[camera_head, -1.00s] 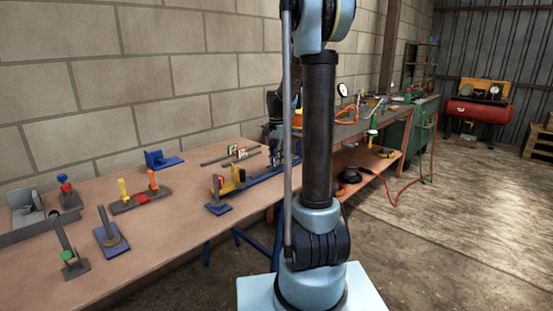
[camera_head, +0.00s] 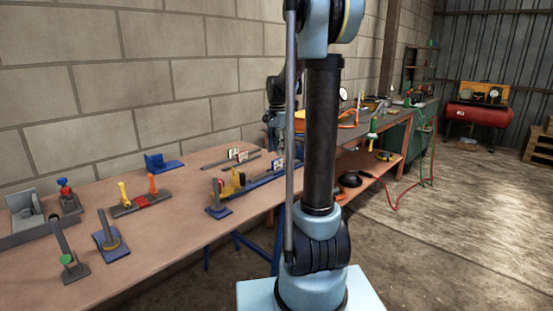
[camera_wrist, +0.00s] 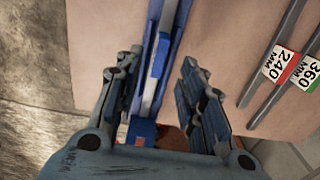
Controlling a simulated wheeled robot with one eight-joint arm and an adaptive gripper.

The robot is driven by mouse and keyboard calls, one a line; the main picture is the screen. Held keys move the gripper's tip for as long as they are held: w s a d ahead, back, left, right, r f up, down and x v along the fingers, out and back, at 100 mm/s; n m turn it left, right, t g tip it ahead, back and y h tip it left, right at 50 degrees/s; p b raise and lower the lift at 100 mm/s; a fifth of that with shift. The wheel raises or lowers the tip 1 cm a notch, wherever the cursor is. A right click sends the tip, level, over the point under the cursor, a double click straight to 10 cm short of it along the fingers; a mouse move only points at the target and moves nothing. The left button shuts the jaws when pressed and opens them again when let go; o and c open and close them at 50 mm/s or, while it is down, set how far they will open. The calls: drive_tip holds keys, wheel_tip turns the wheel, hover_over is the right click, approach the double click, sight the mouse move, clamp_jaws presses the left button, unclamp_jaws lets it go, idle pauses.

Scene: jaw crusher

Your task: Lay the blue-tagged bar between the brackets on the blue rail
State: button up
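The blue rail (camera_head: 252,185) lies along the bench edge, with a yellow clamp-like part (camera_head: 232,182) near its front end. A white tag with a blue mark (camera_head: 278,163) shows at the rail's far part, below my gripper (camera_head: 273,146). In the wrist view the rail (camera_wrist: 179,30) runs between the fingers, with a grey strip (camera_wrist: 155,75) along it that looks like the bar. My gripper (camera_wrist: 159,65) is open, its fingers apart on either side of this strip and not visibly touching it. The brackets are hard to make out; my column hides part of the rail.
Two other bars lie beside the rail, with a red 240 MM tag (camera_wrist: 279,64) and a green 360 MM tag (camera_wrist: 305,72). A blue bracket block (camera_head: 162,162), a red-centred fixture (camera_head: 141,203) and a blue-based post (camera_head: 110,237) stand on the bench to the left.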

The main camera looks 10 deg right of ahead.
drive_tip(key=shift+r, duration=2.65)
drive_tip(key=s+f+n+t, duration=0.1)
drive_tip(key=s+f+n, duration=0.3)
drive_tip(key=s, duration=1)
drive_tip(key=s+f+n+t, duration=0.1)
drive_tip(key=s+f+n, duration=0.35)
drive_tip(key=s, duration=0.85)
drive_tip(key=s+f+n, duration=0.2)
drive_tip(key=s+f, duration=0.5)
drive_tip(key=f, duration=0.1)
drive_tip(key=shift+s+f, duration=0.2)
drive_tip(key=shift+s, duration=0.15)
drive_tip(key=shift+n, duration=0.25)
drive_tip(key=shift+w+f, duration=0.2)
drive_tip(key=shift+w, duration=0.25)
